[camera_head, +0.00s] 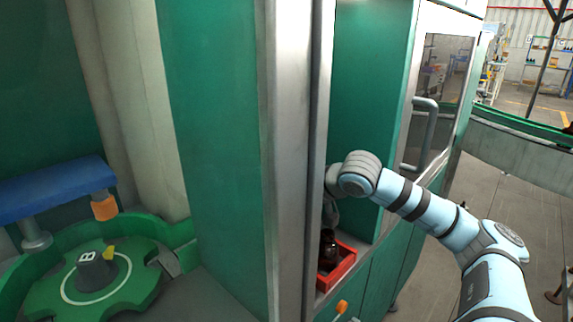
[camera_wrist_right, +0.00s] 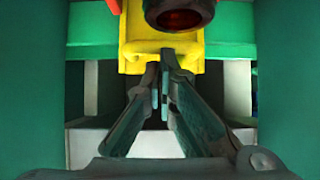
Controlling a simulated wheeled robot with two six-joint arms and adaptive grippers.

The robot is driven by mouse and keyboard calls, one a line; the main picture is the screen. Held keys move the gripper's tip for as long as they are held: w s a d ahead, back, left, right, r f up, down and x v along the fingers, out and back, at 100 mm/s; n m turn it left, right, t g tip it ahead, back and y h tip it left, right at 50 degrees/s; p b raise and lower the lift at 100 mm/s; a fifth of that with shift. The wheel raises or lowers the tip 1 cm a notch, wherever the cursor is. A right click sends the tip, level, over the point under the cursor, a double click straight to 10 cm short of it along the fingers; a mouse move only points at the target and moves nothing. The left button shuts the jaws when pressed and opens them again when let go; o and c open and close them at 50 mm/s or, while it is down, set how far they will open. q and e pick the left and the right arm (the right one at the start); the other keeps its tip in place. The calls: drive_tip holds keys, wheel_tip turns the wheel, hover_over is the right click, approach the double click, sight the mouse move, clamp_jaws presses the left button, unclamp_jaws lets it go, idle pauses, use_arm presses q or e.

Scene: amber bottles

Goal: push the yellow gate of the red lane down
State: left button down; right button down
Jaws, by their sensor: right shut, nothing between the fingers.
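The yellow gate (camera_wrist_right: 132,58) is in the upper middle of the right wrist view, in front of a green crossbar. My right gripper (camera_wrist_right: 164,66) is shut and empty, with its fingertips overlapping the gate's lower part. I cannot tell whether they touch it. The dark mouth of an amber bottle (camera_wrist_right: 180,14) shows above the gate and hides part of its top. In the head view my right arm reaches into the green cabinet, and the grey post mostly hides its gripper. The gate is not visible there. My left gripper is not in view.
A red tray (camera_head: 338,268) holding a dark bottle (camera_head: 328,246) stands low inside the cabinet opening. The grey post (camera_head: 293,150) is close to my right arm. Green walls flank the gripper. A green round fixture (camera_head: 130,291) stands at the left.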

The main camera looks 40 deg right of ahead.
drive_tip(key=w+a+r+b+v, duration=0.1)
drive_tip(key=b+v, duration=0.5)
drive_tip(key=v, duration=0.7)
drive_tip(key=shift+w+d+r, duration=0.3)
drive_tip(key=shift+d+r, duration=0.1)
drive_tip(key=shift+r, duration=0.25)
drive_tip(key=shift+f, duration=0.1)
